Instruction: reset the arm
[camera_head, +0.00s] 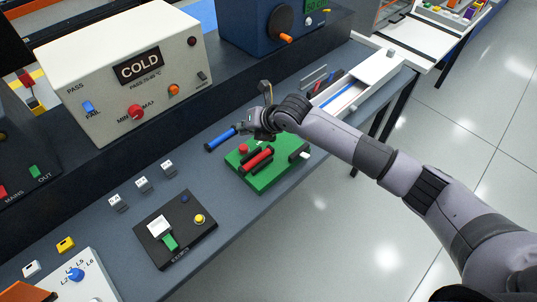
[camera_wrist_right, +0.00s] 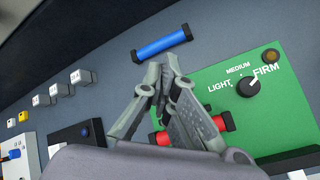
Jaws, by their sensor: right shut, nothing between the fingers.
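My right arm (camera_head: 382,160) reaches in from the lower right of the head view. Its gripper (camera_head: 246,127) is over the far edge of a green board (camera_head: 283,178), close to a blue bar with black ends (camera_head: 221,139). In the right wrist view the gripper (camera_wrist_right: 161,78) has its fingers together with nothing between them. The blue bar (camera_wrist_right: 162,45) lies apart, beyond the fingertips. A red bar with black ends (camera_head: 257,159) lies on the green board and is partly hidden behind the fingers in the wrist view. My left gripper is not in view.
The board carries a black LIGHT/MEDIUM/FIRM knob (camera_wrist_right: 248,86). A white COLD box (camera_head: 125,75) and a blue machine (camera_head: 262,28) stand behind. A black panel (camera_head: 185,238), small white switches (camera_head: 142,184) and a white tray (camera_head: 378,68) are on the bench. The floor in front is clear.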

